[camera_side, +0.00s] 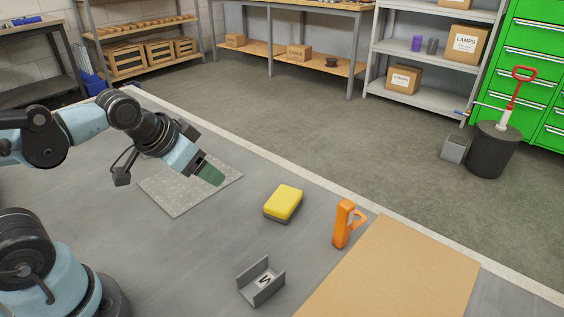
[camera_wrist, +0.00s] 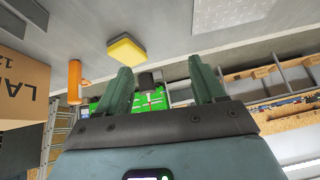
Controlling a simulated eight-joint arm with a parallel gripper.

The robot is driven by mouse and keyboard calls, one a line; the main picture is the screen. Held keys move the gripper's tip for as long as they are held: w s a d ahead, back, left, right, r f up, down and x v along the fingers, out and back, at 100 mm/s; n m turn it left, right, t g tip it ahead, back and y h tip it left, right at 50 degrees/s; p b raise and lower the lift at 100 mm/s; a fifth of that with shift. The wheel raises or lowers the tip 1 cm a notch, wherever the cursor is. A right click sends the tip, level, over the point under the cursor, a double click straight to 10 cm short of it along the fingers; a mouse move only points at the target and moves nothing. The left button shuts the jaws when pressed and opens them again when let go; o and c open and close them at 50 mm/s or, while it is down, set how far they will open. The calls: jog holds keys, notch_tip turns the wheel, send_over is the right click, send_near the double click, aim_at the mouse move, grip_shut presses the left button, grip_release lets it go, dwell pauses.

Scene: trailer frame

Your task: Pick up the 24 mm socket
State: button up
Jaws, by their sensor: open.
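I cannot make out a 24 mm socket in either view. My gripper (camera_side: 210,174) has dark green fingers and hangs in front of a metal tread plate (camera_side: 180,196) in the side view. In the wrist view my gripper (camera_wrist: 161,72) has its two fingers spread apart, with nothing held between them.
A yellow sponge-like block (camera_side: 283,203) and an upright orange handled object (camera_side: 344,225) stand on the surface. A large cardboard box (camera_side: 400,275) fills the front right; it also shows in the wrist view (camera_wrist: 22,85). The surface between plate and holder is clear.

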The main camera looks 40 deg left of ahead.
jog(key=w+a+f+m+g+y, duration=0.1)
jog(key=a+f+m+g+y, duration=0.1)
jog(key=a+m, duration=0.4)
jog(key=w+a+f+m+g+y, duration=0.1)
jog(key=a+f+m+y, duration=0.3)
jog(key=a, duration=0.8)
jog(key=w+a+f+m+g+y, duration=0.1)
jog(key=a+f+m+g+y, duration=0.1)
jog(key=a+m+y, duration=0.5)
jog(key=shift+w+a+f+m+g, duration=0.1)
jog(key=shift+w+a+f+m, duration=0.1)
jog(key=shift+a, duration=0.35)
jog(key=shift+w+a+f+m+g, duration=0.1)
jog(key=shift+a+f+m, duration=0.15)
jog(key=shift+a, duration=0.25)
jog(key=shift+w+a+f+m+g, duration=0.1)
jog(key=shift+a+f+m, duration=0.1)
jog(key=shift+a, duration=0.35)
jog(key=shift+s+a+f, duration=0.1)
jog(key=shift+a, duration=0.15)
jog(key=x, duration=1.1)
jog(key=shift+s+a+f, duration=0.1)
jog(key=shift+a+f, duration=0.15)
jog(key=shift+a, duration=0.05)
jog(key=shift+c, duration=0.2)
jog(key=c, duration=1.1)
jog(key=shift+r, duration=0.1)
